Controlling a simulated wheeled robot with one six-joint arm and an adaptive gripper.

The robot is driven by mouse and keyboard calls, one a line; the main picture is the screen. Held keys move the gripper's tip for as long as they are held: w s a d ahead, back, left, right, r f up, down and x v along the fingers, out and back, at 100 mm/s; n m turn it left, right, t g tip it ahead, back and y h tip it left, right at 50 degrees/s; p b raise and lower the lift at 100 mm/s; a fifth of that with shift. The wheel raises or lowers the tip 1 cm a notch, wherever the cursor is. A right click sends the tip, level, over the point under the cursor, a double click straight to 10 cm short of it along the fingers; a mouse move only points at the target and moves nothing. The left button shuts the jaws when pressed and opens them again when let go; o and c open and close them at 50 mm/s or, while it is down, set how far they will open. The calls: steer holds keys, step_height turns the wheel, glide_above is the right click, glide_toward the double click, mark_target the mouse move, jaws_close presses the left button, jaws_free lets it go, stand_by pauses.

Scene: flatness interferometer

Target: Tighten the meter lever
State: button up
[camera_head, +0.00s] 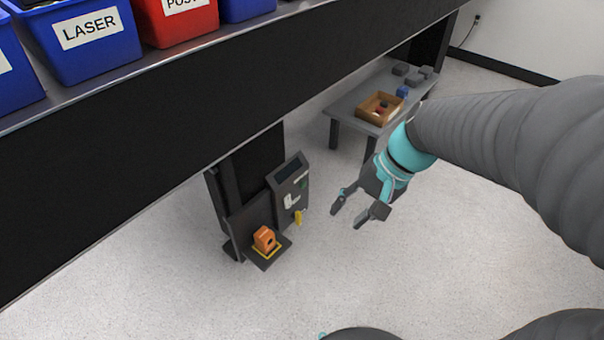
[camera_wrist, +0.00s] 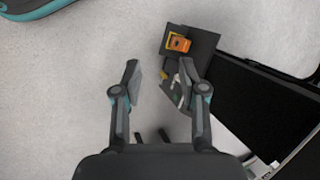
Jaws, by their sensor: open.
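The meter is a dark grey panel (camera_head: 291,190) with a dark display at its top, mounted low by a black post. A yellow lever (camera_head: 298,217) sticks out at its lower edge, with a white L-shaped part (camera_head: 291,201) above it. In the wrist view the yellow lever (camera_wrist: 178,78) shows by the right finger, which partly hides the panel. My gripper (camera_head: 348,217) is open and empty, to the right of the panel and apart from it. In the wrist view its two fingers (camera_wrist: 163,92) are spread, with mostly bare floor between them.
An orange block (camera_head: 264,239) sits on a dark plate with a yellow outline, left of the panel. A black-fronted shelf with blue and red bins (camera_head: 90,28) overhangs at upper left. A low grey table (camera_head: 345,105) with a cardboard box (camera_head: 366,113) stands behind.

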mark_target(301, 219)
steer(key=w+a+f+m+y, duration=0.3)
steer(key=w+f+m+y, duration=0.2)
steer(key=w+f, duration=0.4)
steer(key=w+a+f+m+y, duration=0.3)
steer(key=w+f+m+y, duration=0.2)
steer(key=w+f, duration=0.4)
steer(key=w+d+f+m+t+h, duration=0.1)
steer(key=w+d+f+m+t, duration=0.15)
steer(key=f+m+t, duration=0.7)
steer(key=w+d+f+m+t, duration=0.1)
steer(key=d+f+m+t, duration=0.15)
steer(key=f, duration=1.35)
steer(key=shift+g, duration=0.5)
steer(key=p+x, duration=0.1)
steer(key=x, duration=1.2)
steer(key=shift+w+a, duration=0.1)
steer(key=shift+w, duration=0.25)
jaws_close()
